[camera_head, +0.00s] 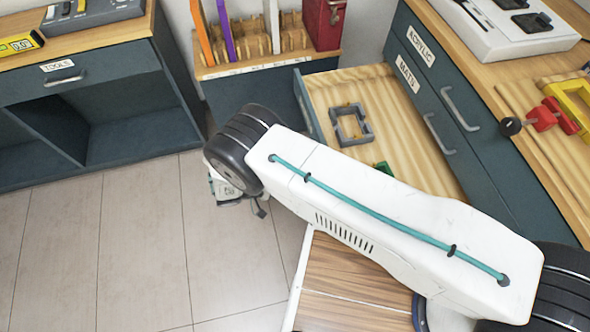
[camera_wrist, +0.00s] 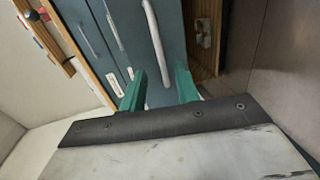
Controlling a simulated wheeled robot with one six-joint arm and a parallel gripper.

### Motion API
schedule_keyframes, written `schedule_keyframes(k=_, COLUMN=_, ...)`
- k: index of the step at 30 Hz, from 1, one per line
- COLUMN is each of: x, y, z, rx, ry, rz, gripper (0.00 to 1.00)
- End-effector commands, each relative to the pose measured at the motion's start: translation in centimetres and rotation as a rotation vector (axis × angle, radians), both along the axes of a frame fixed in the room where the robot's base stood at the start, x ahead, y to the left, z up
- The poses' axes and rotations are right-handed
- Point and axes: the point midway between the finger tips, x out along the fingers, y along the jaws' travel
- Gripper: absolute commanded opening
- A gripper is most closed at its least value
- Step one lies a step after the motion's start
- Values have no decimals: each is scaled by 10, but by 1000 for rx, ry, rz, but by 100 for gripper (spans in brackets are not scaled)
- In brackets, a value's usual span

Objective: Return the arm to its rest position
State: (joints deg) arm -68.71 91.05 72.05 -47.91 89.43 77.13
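My arm stretches across the head view from lower right to the centre, white with a teal cable. My gripper (camera_head: 258,207) hangs at its far end, mostly hidden behind the dark wrist joint, above the tiled floor.
An open drawer (camera_head: 375,90) beyond my arm holds a grey square frame (camera_head: 351,125) and a green piece (camera_head: 384,167), partly hidden. A tools cabinet (camera_head: 100,85) stands left, a rack (camera_head: 265,68) at the back, and a worktop (camera_head: 535,90) right. Tiled floor (camera_head: 130,240) is clear at lower left.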

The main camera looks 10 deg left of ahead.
Motion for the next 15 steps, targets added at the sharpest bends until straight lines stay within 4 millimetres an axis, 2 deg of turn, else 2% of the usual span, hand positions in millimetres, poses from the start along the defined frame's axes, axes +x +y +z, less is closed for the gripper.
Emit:
schedule_keyframes(k=10, x=0, y=0, z=0, rx=-10, ry=21, rz=5, gripper=32)
schedule_keyframes(k=13, x=-2, y=-1, z=-3, rx=-34, ry=94, rz=14, gripper=32)
schedule_keyframes(k=15, x=-11, y=-14, z=-8, rx=-78, ry=194, rz=7, gripper=32)
